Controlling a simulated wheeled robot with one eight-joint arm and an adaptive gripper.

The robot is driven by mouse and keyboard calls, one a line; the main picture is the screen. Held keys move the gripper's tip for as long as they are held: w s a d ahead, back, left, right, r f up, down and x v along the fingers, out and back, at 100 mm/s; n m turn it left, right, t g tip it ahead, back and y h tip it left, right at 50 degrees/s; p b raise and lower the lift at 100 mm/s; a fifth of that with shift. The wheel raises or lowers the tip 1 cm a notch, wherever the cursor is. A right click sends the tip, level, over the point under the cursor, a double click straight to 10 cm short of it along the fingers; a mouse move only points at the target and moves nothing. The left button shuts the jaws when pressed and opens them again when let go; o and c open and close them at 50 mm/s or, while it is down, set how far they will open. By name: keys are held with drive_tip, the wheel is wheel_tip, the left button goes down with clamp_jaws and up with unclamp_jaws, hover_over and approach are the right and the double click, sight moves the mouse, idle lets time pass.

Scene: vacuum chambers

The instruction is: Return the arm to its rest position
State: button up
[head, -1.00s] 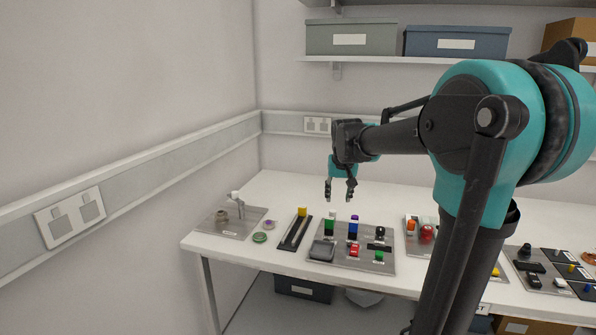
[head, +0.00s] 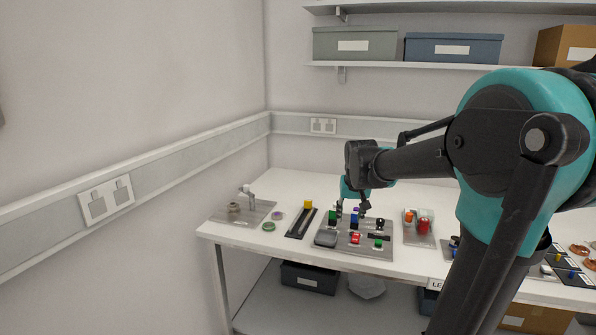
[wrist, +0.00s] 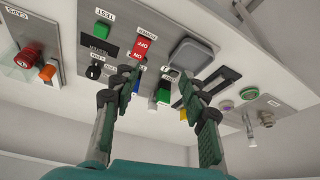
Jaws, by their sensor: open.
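My gripper (head: 352,208) is at the end of my teal and black arm, pointing down over the back part of the grey control panel (head: 327,247) on the white bench. Its two fingers are apart and nothing shows between them. In the wrist view my gripper (wrist: 163,88) also shows open, its fingertips in front of the panel's switches. A green block (wrist: 163,93) and a blue one (wrist: 136,86) appear close to the fingertips; whether they touch cannot be told. My arm reaches forward from the right side of the head view.
Left of the panel are a black slotted holder with a yellow block (head: 308,204), a green disc (head: 268,226) and a plate with a metal fitting (head: 233,208). A plate with a red button (head: 423,226) is to the right. Boxes stand on the shelf above.

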drive_tip(key=s+d+f, duration=0.1)
drive_tip(key=s+f, duration=0.7)
drive_tip(key=s, duration=0.3)
drive_tip(key=s+d+f, duration=0.1)
drive_tip(key=s+f, duration=0.8)
drive_tip(key=s, duration=0.3)
drive_tip(key=shift+s+d+f, duration=0.15)
drive_tip(key=shift+s+d, duration=0.05)
drive_tip(key=shift+d, duration=0.1)
